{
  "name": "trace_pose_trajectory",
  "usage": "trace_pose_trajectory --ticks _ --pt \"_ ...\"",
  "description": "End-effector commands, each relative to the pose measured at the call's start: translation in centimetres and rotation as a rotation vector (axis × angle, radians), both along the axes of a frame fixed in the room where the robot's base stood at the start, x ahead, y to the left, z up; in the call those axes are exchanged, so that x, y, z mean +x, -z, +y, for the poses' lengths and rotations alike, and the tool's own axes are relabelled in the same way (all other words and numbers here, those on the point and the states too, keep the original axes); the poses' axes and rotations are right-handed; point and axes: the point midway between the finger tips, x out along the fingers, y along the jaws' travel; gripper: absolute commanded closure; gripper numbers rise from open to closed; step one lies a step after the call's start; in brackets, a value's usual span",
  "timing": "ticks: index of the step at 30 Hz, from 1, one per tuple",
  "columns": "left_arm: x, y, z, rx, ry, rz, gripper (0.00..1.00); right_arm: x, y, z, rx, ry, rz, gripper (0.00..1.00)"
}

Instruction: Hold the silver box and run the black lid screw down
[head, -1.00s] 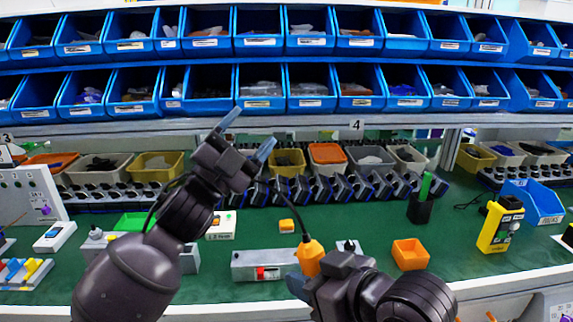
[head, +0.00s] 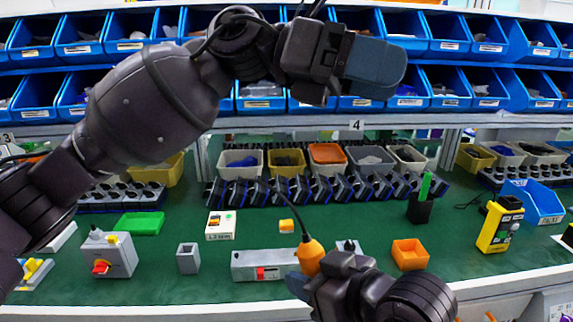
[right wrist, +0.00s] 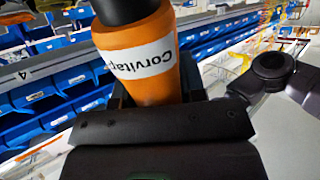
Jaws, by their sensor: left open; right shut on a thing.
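My right gripper (head: 314,277) is shut on an orange screwdriver (head: 311,252) with a black cable, held upright near the table's front; in the right wrist view the orange tool (right wrist: 158,72) carries a white label. A long silver-grey box (head: 250,263) with a red part on its front lies just left of that gripper. A squarer grey box (head: 122,259) with a red knob and a small fitting on top stands farther left. My left gripper (head: 385,70) is open and empty, raised high before the blue bins. I cannot make out the black lid screw.
An orange bin (head: 410,254), black pen cup (head: 420,210) and yellow meter (head: 500,226) stand right. Shelves rise behind.

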Motion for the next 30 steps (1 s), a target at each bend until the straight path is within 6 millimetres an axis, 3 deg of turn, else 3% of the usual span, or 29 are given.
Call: trace_pose_trajectory --ticks 5,12,15,22,30 --pt "0.8 3.5 1.0 0.217 0.055 -0.232 0.30 0.0 -0.1 0.0 0.001 0.000 -0.002 1.00" --pt "3.2 9.3 4.2 0.509 0.151 -0.430 0.30 0.0 -0.1 0.0 0.001 0.000 -0.002 1.00" --pt "3.9 10.7 5.8 0.612 0.198 -0.494 0.30 0.0 -0.1 0.0 0.001 0.000 -0.002 1.00" --pt "4.5 12.2 8.6 0.762 0.299 -0.581 0.30 0.0 -0.1 0.0 0.001 0.000 -0.002 1.00" --pt "4.2 13.1 9.1 0.783 0.350 -0.602 0.30 0.0 -0.1 0.0 0.001 0.000 -0.002 1.00"
